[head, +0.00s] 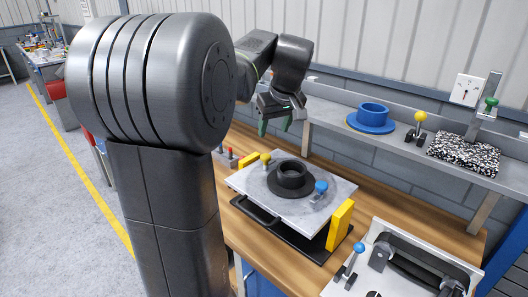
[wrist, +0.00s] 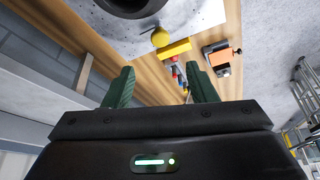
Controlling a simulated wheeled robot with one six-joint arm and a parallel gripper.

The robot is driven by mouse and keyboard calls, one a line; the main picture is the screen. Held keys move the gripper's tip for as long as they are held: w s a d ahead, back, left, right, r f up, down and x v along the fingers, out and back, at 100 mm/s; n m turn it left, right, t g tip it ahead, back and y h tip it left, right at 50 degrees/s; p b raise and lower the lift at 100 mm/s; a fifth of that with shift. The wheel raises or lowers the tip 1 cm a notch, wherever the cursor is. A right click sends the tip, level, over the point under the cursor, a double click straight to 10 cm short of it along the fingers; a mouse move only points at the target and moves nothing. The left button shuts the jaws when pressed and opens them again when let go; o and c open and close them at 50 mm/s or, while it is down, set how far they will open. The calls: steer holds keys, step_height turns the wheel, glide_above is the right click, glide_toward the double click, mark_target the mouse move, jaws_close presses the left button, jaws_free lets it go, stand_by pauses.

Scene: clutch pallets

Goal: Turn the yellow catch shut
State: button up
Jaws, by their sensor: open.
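A grey pallet plate (head: 252,188) lies on the wooden bench with a black flanged ring (head: 291,175) on it. A yellow-knobbed catch (head: 266,158) stands at the plate's far-left edge; its yellow knob (wrist: 160,38) also shows in the wrist view, near the plate edge. Whether this catch is turned open or shut cannot be told. A blue-knobbed catch (head: 321,188) is at the plate's right side. My gripper (head: 275,127) is open and empty, above and behind the plate, apart from the yellow catch. Its green fingers (wrist: 160,80) show spread in the wrist view.
Yellow blocks (head: 340,225) flank the plate. The back shelf (head: 345,124) holds a blue flanged ring (head: 373,116), another yellow-knobbed lever (head: 420,118) and a speckled block (head: 465,148). A pale fixture with a blue-knobbed lever (head: 356,250) stands at front right.

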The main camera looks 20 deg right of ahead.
mark_target(266, 156)
steer(key=x, duration=1.1)
steer(key=shift+w+f+p, duration=0.1)
steer(key=shift+f+p, duration=0.2)
steer(key=shift+p, duration=0.1)
steer(key=shift+c, duration=0.4)
steer(key=c, duration=0.9)
